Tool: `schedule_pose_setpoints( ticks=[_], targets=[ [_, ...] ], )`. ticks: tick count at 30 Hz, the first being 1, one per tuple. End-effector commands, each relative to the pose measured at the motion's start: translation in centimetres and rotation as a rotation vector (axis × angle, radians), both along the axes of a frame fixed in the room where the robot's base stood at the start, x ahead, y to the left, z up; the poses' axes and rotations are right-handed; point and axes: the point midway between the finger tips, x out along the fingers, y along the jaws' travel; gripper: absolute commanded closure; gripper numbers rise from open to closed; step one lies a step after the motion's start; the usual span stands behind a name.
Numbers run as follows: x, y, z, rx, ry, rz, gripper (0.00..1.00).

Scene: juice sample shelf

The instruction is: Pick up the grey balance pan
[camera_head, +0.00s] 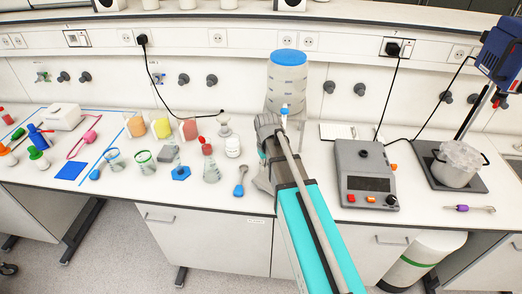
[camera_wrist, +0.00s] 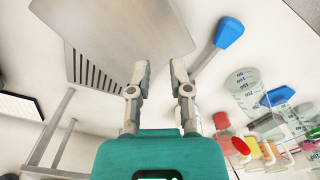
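My gripper (camera_wrist: 160,70) has its two fingers apart with nothing clearly held between them. In the wrist view a flat grey metal plate with slots (camera_wrist: 112,32) lies beyond the fingertips; it may be the balance pan, but I cannot be sure. The left fingertip overlaps its near edge in the picture, and contact cannot be told. In the head view my arm covers most of that spot, and only a grey corner (camera_head: 262,184) shows beside it. The fingertips are hard to make out there, near the large clear tank (camera_head: 287,88).
A blue-ended tool (camera_wrist: 229,33) and a beaker (camera_wrist: 244,88) lie right of the plate in the wrist view. In the head view a small flask (camera_head: 211,171) stands left of my arm. A grey device (camera_head: 365,165) and a pot (camera_head: 455,168) stand to the right.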

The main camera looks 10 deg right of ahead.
Motion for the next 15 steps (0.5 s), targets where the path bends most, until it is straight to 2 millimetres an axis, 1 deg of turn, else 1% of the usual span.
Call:
schedule_pose_setpoints(
  ticks=[1,3,6,9,10,12,15],
  targets=[
    [-3.3,-0.1,-0.2,0.0,0.0,-0.023,0.74],
    [-6.0,-0.1,-0.3,0.0,0.0,-0.057,0.74],
    [-9.3,-0.2,-0.4,-0.001,0.0,-0.1,0.74],
    [-11.6,-0.2,-0.5,-0.001,0.0,-0.133,0.74],
    [-12.2,-0.2,-0.5,-0.001,0.0,-0.141,0.74],
    [-13.0,-0.2,-0.5,-0.001,0.0,-0.154,0.74],
    [-13.5,-0.2,-0.6,-0.001,0.0,-0.164,0.74]
  ],
)
